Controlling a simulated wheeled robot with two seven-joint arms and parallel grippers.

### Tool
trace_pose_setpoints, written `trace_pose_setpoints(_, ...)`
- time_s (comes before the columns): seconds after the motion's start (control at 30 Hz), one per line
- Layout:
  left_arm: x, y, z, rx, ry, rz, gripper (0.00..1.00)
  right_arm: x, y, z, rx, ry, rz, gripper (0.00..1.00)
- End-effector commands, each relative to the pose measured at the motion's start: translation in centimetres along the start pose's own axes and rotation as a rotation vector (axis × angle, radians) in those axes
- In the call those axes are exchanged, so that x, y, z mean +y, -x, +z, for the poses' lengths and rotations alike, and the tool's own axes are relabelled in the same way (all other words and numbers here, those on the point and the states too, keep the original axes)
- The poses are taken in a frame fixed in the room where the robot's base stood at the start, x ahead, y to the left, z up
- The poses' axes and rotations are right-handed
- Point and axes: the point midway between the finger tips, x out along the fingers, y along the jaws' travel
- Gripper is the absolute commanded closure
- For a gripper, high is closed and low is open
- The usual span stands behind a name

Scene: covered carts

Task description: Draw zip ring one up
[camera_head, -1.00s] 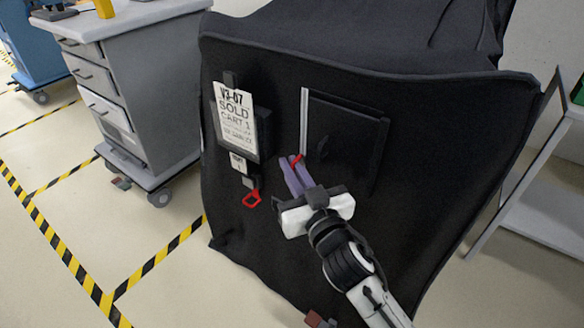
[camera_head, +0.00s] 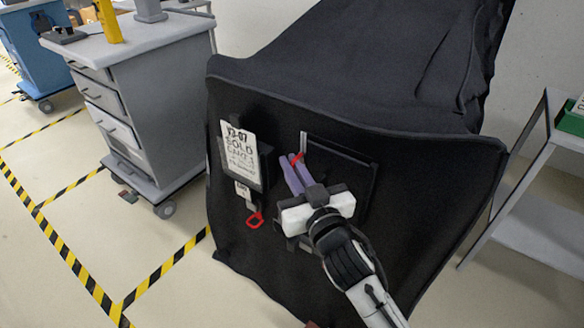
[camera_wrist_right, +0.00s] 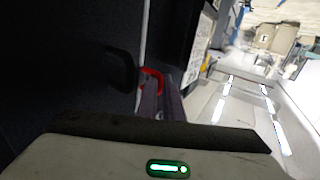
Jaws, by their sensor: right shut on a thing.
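My right gripper (camera_head: 293,164) is shut on a red zip ring (camera_head: 298,157) at the front face of the black cart cover (camera_head: 400,105). The ring also shows in the right wrist view (camera_wrist_right: 153,75), between the tips of the purple fingers. The ring lies on the light zip line (camera_head: 303,142), near the upper part of a dark framed panel (camera_head: 345,160). A second red ring (camera_head: 255,220) hangs below the label to the left, apart from my gripper. My left gripper is not in view.
A grey drawer cart (camera_head: 155,95) stands to the left. A grey shelf rack (camera_head: 545,215) stands close on the right. Striped tape (camera_head: 75,265) marks the open floor.

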Motion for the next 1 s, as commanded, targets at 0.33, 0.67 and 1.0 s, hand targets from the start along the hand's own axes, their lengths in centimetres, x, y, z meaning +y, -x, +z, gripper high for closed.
trace_pose_setpoints(0.33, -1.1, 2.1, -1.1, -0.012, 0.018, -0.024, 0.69, 0.0, 0.0, -4.5, 0.004, -0.001, 0.0, 1.0)
trace_pose_setpoints(0.67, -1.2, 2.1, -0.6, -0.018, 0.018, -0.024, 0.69, 0.0, 0.0, -4.3, 0.003, 0.0, 0.0, 0.92)
trace_pose_setpoints(1.0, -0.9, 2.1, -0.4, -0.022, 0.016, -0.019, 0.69, 0.0, 0.1, -4.2, 0.001, 0.0, 0.0, 0.85)
